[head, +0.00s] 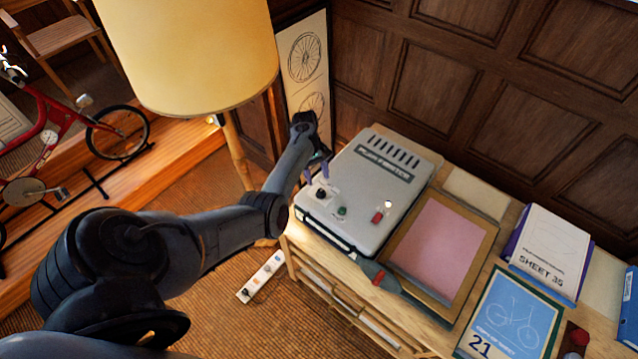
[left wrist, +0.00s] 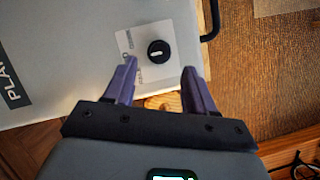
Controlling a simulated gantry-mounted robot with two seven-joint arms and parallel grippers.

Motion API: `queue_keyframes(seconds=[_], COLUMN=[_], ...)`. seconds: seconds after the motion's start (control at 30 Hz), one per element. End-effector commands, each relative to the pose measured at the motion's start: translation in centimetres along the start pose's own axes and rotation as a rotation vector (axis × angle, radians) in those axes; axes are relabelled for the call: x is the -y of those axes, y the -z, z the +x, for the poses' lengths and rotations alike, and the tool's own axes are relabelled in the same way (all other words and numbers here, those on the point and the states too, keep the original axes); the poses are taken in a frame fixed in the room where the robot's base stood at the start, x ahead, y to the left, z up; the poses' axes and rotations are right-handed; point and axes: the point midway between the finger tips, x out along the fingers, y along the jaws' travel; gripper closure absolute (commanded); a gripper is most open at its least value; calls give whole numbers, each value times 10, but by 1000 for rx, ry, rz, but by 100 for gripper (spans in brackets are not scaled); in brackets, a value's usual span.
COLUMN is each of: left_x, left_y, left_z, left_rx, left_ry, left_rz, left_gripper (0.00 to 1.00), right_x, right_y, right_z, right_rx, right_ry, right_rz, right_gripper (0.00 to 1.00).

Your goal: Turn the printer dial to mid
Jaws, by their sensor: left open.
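The grey plan printer (head: 372,185) stands on the wooden cabinet. Its small black dial (head: 321,194) sits near the left edge of the top, and it also shows in the left wrist view (left wrist: 159,51). The dial has a white pointer line and sits on a white plate (left wrist: 130,45) with marks too small to read. My left gripper (head: 317,174) is open and empty, with its purple fingers near the dial. In the left wrist view the fingers (left wrist: 162,70) point toward the dial, which lies just beyond the tips, apart from them. My right gripper is not in view.
A green button (head: 342,211) and a red switch (head: 377,217) are on the printer. A pink sheet in a tray (head: 394,262), a grey-and-red tool (head: 379,275) and printed pads (head: 510,318) lie to the right. A lamp shade (head: 190,50) stands near my left arm.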

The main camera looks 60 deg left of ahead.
Motion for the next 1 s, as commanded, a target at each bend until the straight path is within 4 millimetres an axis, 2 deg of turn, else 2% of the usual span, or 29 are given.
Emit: queue_keyframes(seconds=[0.2, 0.4, 1.0], left_x=[0, 0, 4], left_y=[1, 1, 1], left_z=[-35, -52, -54], left_rx=[-2, -1, 0], left_ry=[-1, 0, 9], left_rz=[0, 0, -4], left_gripper=[45, 45, 45], right_x=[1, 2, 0], right_y=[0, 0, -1], right_z=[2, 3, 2], right_rx=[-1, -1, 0], right_ry=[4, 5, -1], right_rz=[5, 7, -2], right_gripper=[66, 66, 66])
